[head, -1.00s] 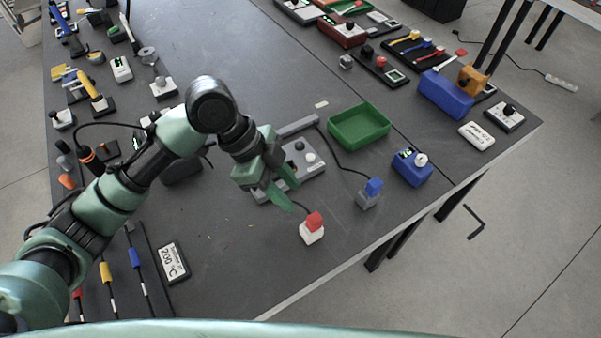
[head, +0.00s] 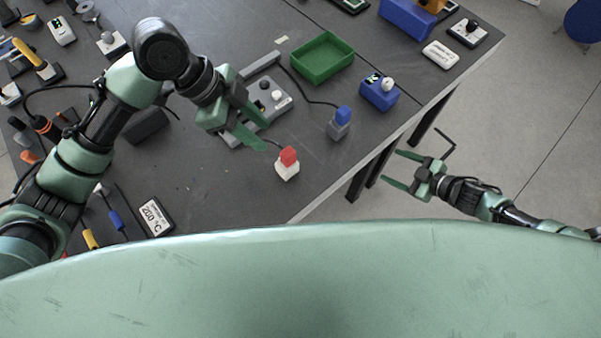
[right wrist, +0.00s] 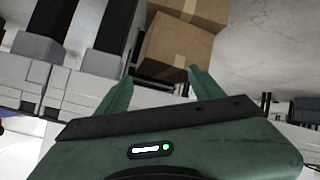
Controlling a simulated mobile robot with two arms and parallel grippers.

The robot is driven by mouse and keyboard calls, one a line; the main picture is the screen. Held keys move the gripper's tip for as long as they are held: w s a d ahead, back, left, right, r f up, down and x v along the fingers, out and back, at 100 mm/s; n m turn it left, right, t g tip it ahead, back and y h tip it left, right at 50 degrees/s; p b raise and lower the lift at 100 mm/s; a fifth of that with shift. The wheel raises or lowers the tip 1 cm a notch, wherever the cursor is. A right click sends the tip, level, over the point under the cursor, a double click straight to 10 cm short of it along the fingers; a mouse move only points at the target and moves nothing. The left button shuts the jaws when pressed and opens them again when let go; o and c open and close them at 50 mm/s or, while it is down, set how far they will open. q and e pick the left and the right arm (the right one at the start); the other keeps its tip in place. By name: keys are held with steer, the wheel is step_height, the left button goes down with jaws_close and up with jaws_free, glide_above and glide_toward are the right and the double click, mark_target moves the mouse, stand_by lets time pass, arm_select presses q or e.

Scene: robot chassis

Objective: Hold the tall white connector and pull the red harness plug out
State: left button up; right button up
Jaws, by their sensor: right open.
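The white connector (head: 287,172) stands on the dark table near its front edge, with the red plug (head: 289,155) seated on its top. A dark cable runs from the plug back to the grey unit. My left gripper (head: 265,128) is open and empty, its green fingers just left of and behind the red plug, apart from it in the picture. My right gripper (head: 392,168) is open and empty, out past the table's front edge over the floor. In the right wrist view its two fingers (right wrist: 160,85) are spread with nothing between them.
A grey connector with a blue plug (head: 343,116) stands to the right. A grey unit with knobs (head: 268,97), a green tray (head: 322,57) and a blue box (head: 379,93) lie behind. A 200 °C display (head: 156,217) lies left. Table around the white connector is clear.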

mark_target(287, 155)
steer(key=s+a+r+n+g+y, duration=0.2)
steer(key=s+a+r+n+y, duration=0.15)
steer(key=a+r, duration=0.3)
steer(key=s+a+r+n+g+y, duration=0.1)
steer(key=s+a+r+n+y, duration=0.25)
steer(key=a+r, duration=0.35)
steer(key=a+m+t, duration=0.2)
steer(key=a+m, duration=0.1)
steer(key=a, duration=0.1)
steer(key=a+m+t+h, duration=0.1)
steer(key=a+m+t, duration=0.1)
steer(key=a+m, duration=0.1)
steer(key=a+m+t, duration=0.2)
steer(key=a+m, duration=0.1)
steer(key=a, duration=0.3)
steer(key=shift+w+a+r+t, duration=0.1)
steer(key=shift+w+t, duration=0.05)
steer(key=shift+t, duration=0.15)
steer(key=m+h, duration=0.1)
steer(key=a+m+t+h, duration=0.1)
steer(key=shift+w+m+t, duration=0.1)
steer(key=shift+m+t, duration=0.2)
steer(key=shift+w+a+f+m+h, duration=0.25)
steer(key=shift+m+h, duration=0.15)
steer(key=shift+m, duration=0.1)
steer(key=x, duration=0.7)
steer(key=shift+w+a+r, duration=0.1)
steer(key=shift+w, duration=0.1)
